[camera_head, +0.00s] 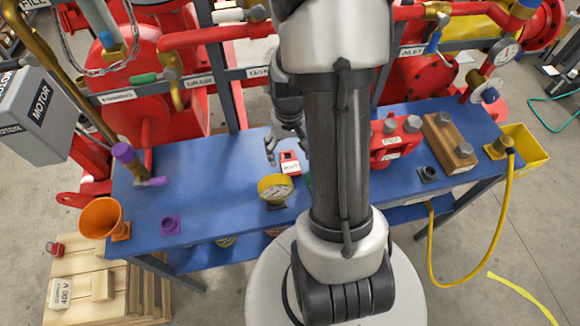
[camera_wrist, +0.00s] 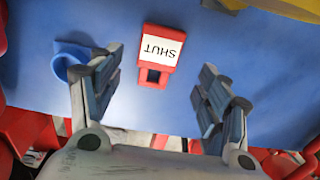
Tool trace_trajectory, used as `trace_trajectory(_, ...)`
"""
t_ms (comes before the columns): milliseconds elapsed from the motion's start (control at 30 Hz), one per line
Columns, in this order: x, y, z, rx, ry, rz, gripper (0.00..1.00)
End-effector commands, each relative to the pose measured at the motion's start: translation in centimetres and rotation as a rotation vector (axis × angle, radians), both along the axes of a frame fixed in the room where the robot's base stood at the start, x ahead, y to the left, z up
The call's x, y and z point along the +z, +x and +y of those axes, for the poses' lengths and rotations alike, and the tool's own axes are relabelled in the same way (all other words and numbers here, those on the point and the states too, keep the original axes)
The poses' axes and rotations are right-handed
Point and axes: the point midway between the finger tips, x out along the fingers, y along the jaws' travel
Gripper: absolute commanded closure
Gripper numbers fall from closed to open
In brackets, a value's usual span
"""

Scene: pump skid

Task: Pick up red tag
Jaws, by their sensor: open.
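The red tag (camera_wrist: 153,76) has a white label reading SHUT and lies flat on the blue bench top (camera_wrist: 270,70). In the head view the tag (camera_head: 289,163) lies near the middle of the bench, behind the yellow gauge. My gripper (camera_wrist: 161,75) is open and empty. In the wrist view its fingers stand apart on either side of the tag, and neither touches it. In the head view my gripper (camera_head: 286,149) is close to the tag, partly hidden by my arm.
A blue curved piece (camera_wrist: 70,62) is beside the left finger in the wrist view. The yellow gauge (camera_head: 275,188) stands in front of the tag. A red block (camera_head: 395,143) and a brown block (camera_head: 449,142) are to the right.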

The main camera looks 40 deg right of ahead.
Motion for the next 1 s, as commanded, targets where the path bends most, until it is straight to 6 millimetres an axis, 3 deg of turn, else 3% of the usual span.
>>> trace_trajectory(333, -4.8, -0.4, 0.0, 0.000, 0.002, 0.003, 0.30)
trace_trajectory(600, -5.0, -0.3, -0.1, 0.000, 0.000, 0.000, 0.30)
trace_trajectory(1000, -5.0, -0.3, -0.1, 0.000, 0.000, 0.000, 0.57)
